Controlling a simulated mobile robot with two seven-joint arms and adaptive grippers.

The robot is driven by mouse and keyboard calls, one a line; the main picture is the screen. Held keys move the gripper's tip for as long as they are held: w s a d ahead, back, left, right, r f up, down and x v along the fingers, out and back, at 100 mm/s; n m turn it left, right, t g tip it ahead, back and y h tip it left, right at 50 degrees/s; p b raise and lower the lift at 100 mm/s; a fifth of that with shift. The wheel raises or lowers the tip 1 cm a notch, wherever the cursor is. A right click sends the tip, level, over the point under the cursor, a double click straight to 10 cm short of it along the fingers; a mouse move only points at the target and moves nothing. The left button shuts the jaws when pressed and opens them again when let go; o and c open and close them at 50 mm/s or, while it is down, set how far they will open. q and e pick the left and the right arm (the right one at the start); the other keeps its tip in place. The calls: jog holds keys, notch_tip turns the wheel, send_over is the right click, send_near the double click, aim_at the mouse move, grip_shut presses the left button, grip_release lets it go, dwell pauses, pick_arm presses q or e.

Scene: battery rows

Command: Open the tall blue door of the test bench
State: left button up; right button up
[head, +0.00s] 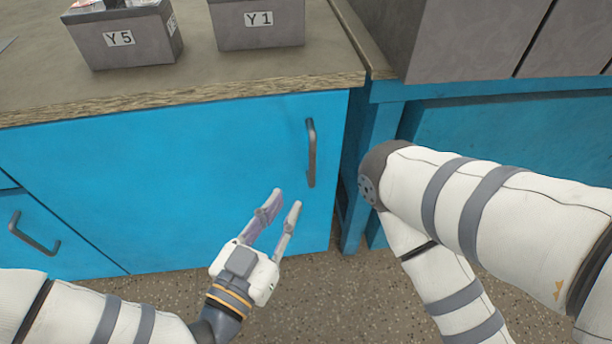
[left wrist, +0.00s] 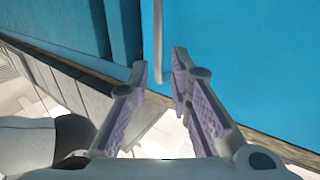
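The tall blue door (head: 190,160) of the test bench fills the left and middle of the head view and looks closed. Its dark vertical handle (head: 311,152) is near the door's right edge. My left gripper (head: 286,205) is open and empty, just below and left of the handle in the head view. In the left wrist view, the handle (left wrist: 158,40) stands as a pale bar ahead, between the lines of my two open fingertips (left wrist: 159,75). The fingers do not appear to touch it. My right arm shows at the right, but its gripper is out of view.
Grey battery boxes marked Y5 (head: 122,40) and Y1 (head: 259,20) stand on the worktop (head: 200,82). A drawer handle (head: 34,233) is at the lower left. Another blue bench (head: 490,130) with grey boxes stands at the right. Speckled floor (head: 320,300) lies open below.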

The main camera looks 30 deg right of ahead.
aim_at(311, 166)
pick_arm(q)
jog(key=b+x, duration=0.2)
jog(key=x, duration=0.9)
jog(key=shift+w+d+r, duration=0.15)
jog(key=shift+d, duration=0.15)
grip_shut()
